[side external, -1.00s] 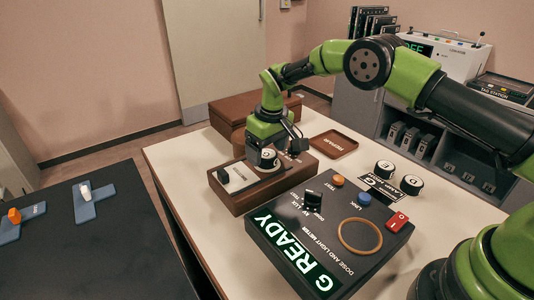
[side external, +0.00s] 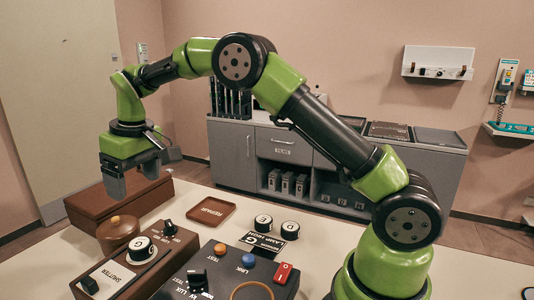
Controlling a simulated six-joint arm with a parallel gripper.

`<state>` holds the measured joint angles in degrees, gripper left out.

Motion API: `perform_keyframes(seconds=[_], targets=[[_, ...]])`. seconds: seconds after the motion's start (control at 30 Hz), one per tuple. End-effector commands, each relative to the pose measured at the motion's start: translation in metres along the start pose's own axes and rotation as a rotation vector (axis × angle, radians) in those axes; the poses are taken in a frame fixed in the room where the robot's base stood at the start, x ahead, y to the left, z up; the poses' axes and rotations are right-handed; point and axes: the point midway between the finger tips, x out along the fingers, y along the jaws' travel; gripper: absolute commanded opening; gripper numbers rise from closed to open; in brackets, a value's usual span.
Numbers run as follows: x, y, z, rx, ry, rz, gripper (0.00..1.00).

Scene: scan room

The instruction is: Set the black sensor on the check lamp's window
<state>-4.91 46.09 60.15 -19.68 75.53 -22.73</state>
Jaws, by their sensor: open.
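A short black cylinder with a white lettered top, apparently the black sensor (side external: 138,249), sits upright on the wooden box of the check lamp (side external: 125,272). It covers the spot beneath it, so I cannot see the window itself. The box's top carries the word SHUTTER, a black lever (side external: 89,286) at its near left and a black knob (side external: 169,228) at its far right. My gripper (side external: 132,182) is open and empty. It is raised well above the box, apart from the sensor.
Two similar black cylinders, E (side external: 263,222) and D (side external: 289,230), stand by a label plate. The dark meter box (side external: 225,275) has buttons and a red switch. A round wooden lidded piece (side external: 118,231), a brown tray (side external: 208,211) and a brown box (side external: 100,203) are nearby.

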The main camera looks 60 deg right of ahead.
Motion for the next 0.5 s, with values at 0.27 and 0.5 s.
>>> perform_keyframes(seconds=[0.27,0.5], targets=[[-0.112,-0.003,0.069,0.149,0.163,-0.058,0.77],[-0.157,-0.009,0.161,0.288,0.298,-0.117,0.77]])
